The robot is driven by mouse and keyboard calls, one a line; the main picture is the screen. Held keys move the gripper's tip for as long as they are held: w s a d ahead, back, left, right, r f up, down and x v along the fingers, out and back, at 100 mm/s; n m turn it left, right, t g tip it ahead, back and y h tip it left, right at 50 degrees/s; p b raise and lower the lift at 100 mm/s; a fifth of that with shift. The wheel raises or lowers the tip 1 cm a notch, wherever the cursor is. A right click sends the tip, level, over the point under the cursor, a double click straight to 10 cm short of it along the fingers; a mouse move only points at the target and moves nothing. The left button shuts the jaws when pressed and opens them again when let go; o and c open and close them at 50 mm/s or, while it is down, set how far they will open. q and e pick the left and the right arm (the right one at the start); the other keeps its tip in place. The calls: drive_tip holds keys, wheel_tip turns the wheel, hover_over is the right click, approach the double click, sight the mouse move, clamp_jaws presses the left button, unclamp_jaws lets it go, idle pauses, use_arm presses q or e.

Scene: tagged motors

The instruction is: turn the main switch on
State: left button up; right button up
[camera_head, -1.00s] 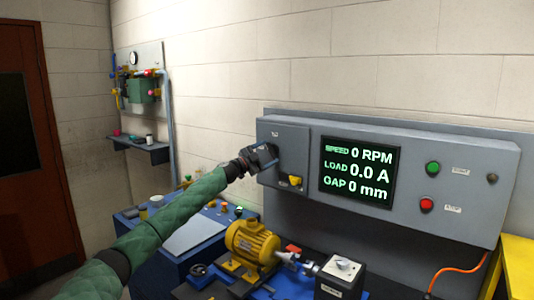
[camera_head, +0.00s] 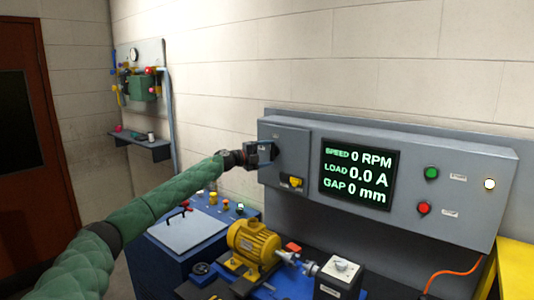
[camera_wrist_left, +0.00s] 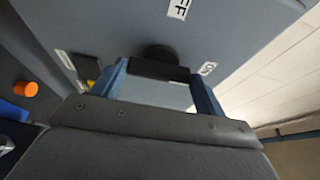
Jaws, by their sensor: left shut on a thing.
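The main switch is a black rotary handle (camera_wrist_left: 160,66) on the grey door of the control cabinet (camera_head: 285,143). In the left wrist view an ON label (camera_wrist_left: 207,68) sits beside the handle, and part of an OFF label (camera_wrist_left: 178,9) shows at the top. My left gripper (camera_head: 275,151) is at the cabinet door and hides the handle in the head view. Its two blue fingers (camera_wrist_left: 160,80) are shut on the handle, one at each side. A round lamp (camera_head: 490,184) at the right of the panel glows. My right gripper is not in view.
A yellow knob (camera_head: 295,182) sits low on the same door, close to my gripper. The display (camera_head: 357,172) reads 0 RPM, with green (camera_head: 431,173) and red (camera_head: 424,208) buttons beside it. A yellow motor (camera_head: 253,242) stands on the bench below.

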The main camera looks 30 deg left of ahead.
use_arm(q)
drive_tip(key=shift+f, duration=0.15)
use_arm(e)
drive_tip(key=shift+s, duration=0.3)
use_arm(q)
drive_tip(key=o, duration=1)
drive_tip(key=shift+s, duration=0.1)
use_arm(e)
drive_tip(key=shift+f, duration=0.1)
use_arm(q)
drive_tip(key=shift+b+v, duration=2.1)
drive_tip(key=shift+v, duration=1.7)
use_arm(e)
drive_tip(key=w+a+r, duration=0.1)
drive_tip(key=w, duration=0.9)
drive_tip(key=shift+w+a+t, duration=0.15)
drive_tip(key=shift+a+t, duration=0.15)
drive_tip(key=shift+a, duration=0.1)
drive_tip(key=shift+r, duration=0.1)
